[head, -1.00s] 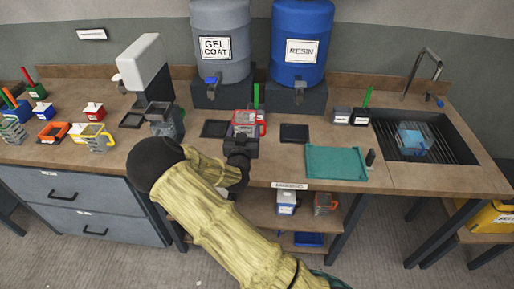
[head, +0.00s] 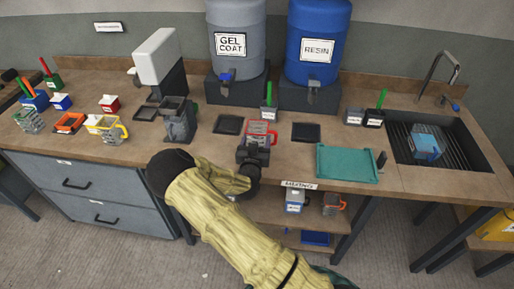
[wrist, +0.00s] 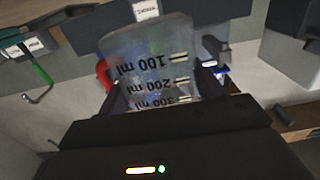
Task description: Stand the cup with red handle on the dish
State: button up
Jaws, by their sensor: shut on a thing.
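The cup with red handle (head: 257,132) is clear, with a red rim and handle. My gripper (head: 255,150) is shut on it, at the bench's front between two black square dishes, the left one (head: 228,124) and the right one (head: 306,132). Whether the cup touches the bench is unclear. In the wrist view the cup (wrist: 150,70) sits between the fingers, its ml marks upside down and part of its red handle (wrist: 103,74) at its left. Its lower part in that picture is hidden by my gripper.
A teal tray (head: 347,163) lies right of the right dish. A small pot with a green stick (head: 268,112) stands behind the cup. A grey stand (head: 179,124) is to the left, the sink (head: 440,143) far right. Gel coat (head: 234,45) and resin (head: 318,42) drums are behind.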

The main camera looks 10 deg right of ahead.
jog(key=shift+f+p, duration=0.4)
jog(key=shift+f, duration=1.7)
jog(key=shift+f, duration=0.15)
jog(key=o, duration=1)
